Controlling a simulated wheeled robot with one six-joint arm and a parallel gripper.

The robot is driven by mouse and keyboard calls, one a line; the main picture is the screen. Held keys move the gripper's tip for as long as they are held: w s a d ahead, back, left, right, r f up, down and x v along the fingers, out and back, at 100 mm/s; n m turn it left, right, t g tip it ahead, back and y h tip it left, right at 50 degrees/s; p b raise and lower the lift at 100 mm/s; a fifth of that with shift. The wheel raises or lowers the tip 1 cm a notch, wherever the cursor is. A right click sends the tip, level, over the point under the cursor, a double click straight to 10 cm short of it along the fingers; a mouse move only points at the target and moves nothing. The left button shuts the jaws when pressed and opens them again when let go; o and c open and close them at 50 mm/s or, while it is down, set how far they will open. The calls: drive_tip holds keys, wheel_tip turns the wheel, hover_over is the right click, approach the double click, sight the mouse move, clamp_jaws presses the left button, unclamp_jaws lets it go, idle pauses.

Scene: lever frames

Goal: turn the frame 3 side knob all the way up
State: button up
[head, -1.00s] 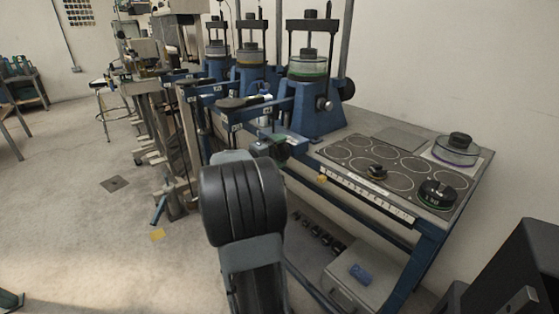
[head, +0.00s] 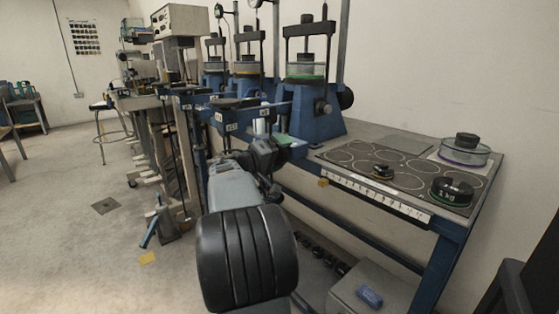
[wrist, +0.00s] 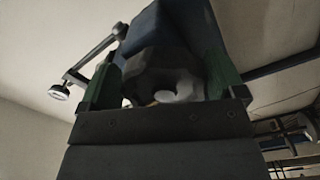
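I cannot read which is frame 3. In the head view my gripper (head: 287,143) is low beside the nearest frame's front, partly hidden by my arm.
The bench top (head: 400,143) on the right holds a black weight (head: 452,190), a smaller weight (head: 382,171) and a clear dish (head: 464,152). A grey box (head: 365,290) sits below. The other frames and their beams crowd the left. Open floor lies at far left.

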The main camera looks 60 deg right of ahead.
drive_tip(key=shift+o, duration=0.4)
drive_tip(key=shift+w+a, duration=0.15)
drive_tip(key=shift+w, duration=0.1)
drive_tip(key=shift+w+a+f+b, duration=0.15)
drive_tip(key=shift+a+b, duration=0.2)
drive_tip(key=shift+a, duration=0.1)
drive_tip(key=shift+b+v, duration=0.95)
drive_tip(key=shift+v, duration=1.6)
